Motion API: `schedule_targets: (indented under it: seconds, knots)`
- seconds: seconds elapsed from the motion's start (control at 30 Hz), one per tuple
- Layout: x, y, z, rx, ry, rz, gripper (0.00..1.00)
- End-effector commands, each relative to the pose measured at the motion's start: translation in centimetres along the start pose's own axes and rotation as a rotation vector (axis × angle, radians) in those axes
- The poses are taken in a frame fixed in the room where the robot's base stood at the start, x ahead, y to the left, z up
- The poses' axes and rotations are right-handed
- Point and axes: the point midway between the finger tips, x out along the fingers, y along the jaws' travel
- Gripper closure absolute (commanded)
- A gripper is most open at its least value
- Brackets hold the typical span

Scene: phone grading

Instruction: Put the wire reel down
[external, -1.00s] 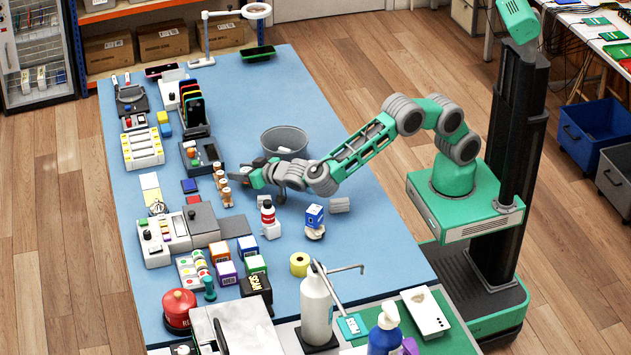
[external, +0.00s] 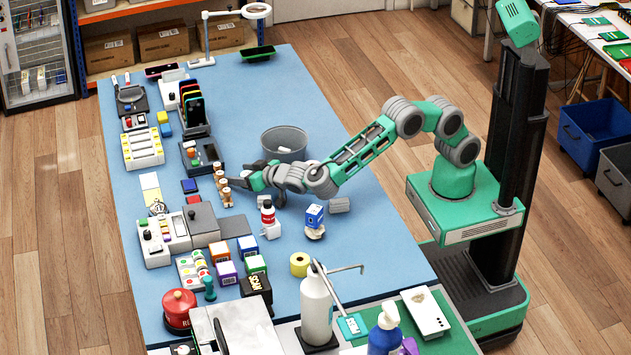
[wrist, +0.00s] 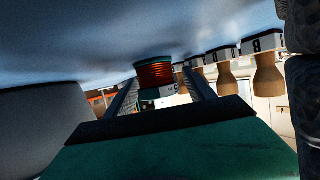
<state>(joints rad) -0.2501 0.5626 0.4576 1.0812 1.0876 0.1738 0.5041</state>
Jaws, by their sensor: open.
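The wire reel (wrist: 155,74), copper-orange winding with a dark green flange, shows in the wrist view just beyond and between the fingertips. That view is upside down, with the blue table top above; the reel's flange appears to meet the table. My gripper (wrist: 160,88) is open, with a finger on each side of the reel; whether either touches it I cannot tell. In the external view my gripper (external: 249,174) is low over the table, and I cannot make out the reel there.
Several wooden-handled stamps (external: 222,187) stand close left of my gripper, and in the wrist view on the right (wrist: 266,70). A grey bin (external: 284,143) stands just behind my gripper. A red-labelled bottle (external: 268,213) stands in front. The blue table (external: 240,90) is clear farther back.

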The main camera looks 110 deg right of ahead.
Motion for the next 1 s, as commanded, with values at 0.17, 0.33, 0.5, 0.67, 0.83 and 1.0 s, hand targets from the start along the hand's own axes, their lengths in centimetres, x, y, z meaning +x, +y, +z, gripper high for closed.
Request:
schedule_targets:
  seconds: [0.17, 0.33, 0.5, 0.67, 0.83, 1.0]
  knots:
    - [-2.3, -0.2, -1.1, -0.001, 0.001, -0.006, 0.37]
    - [-7.1, -0.2, -1.0, -0.001, 0.001, -0.006, 0.37]
    - [-10.8, -0.1, -1.0, 0.001, 0.0, -0.003, 0.37]
    - [-12.3, 0.0, -1.0, 0.0, 0.001, 0.0, 0.37]
    - [-12.4, 0.0, -1.0, 0.001, 0.0, 0.0, 0.37]
    - [-12.5, 0.2, -1.5, -0.005, -0.014, -0.004, 0.37]
